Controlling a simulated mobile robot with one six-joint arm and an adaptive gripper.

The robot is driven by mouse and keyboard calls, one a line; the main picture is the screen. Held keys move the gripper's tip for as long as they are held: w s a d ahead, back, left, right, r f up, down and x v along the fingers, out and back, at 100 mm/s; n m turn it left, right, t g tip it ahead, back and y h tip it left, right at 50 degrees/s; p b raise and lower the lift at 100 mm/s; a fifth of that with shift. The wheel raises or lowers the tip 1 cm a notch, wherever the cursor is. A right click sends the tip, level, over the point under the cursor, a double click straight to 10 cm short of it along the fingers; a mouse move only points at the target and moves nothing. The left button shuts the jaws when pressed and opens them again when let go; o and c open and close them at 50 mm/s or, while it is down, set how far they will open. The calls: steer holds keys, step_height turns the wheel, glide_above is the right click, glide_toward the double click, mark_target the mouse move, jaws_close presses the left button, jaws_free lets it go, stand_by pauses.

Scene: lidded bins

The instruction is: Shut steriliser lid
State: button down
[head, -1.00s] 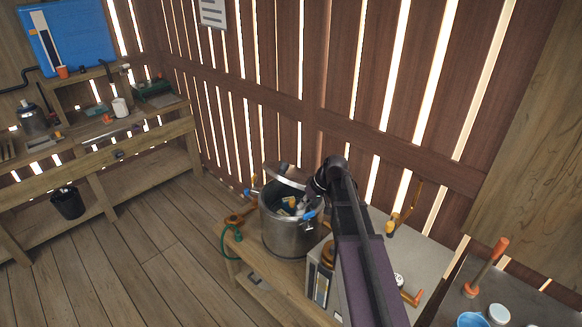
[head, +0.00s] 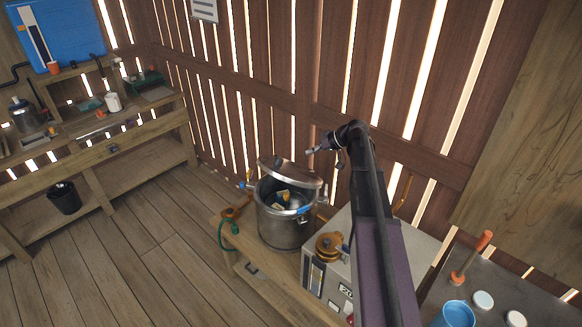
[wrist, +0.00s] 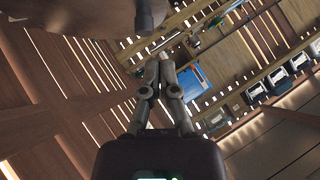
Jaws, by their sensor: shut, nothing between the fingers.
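The steriliser (head: 286,228) is a round steel pot on the low wooden bench, with several small items showing inside. Its lid (head: 290,172) stands open, tilted up at the back of the rim. My gripper (head: 311,151) is up and to the right of the lid in the head view, apart from it in the picture, pointing left. In the wrist view my gripper (wrist: 159,58) has its fingers together with nothing between them. A dark rounded surface fills the top left there; I cannot tell what it is.
A pale box (head: 328,277) with a brass fitting (head: 329,246) stands right of the pot. A green hose (head: 225,237) hangs at its left. A blue cup (head: 455,314) and white-lidded jars (head: 483,300) are at lower right. The slatted wall is close behind.

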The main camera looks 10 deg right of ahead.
steer(key=shift+a+f, duration=0.1)
steer(key=b, duration=0.6)
glide_toward(280, 174)
steer(key=w+a, duration=0.1)
steer(key=w, duration=0.1)
steer(key=w+a+f, duration=0.1)
steer(key=w+a, duration=0.1)
steer(key=f+b, duration=0.1)
steer(key=s+a+f+b, duration=0.1)
steer(key=shift+a+f+b, duration=0.1)
steer(key=shift+b, duration=0.2)
steer(key=shift+s+a+f+b, duration=0.15)
steer(key=shift+a+f+b, duration=0.1)
steer(key=shift+f+b, duration=0.15)
steer(key=shift+a, duration=0.1)
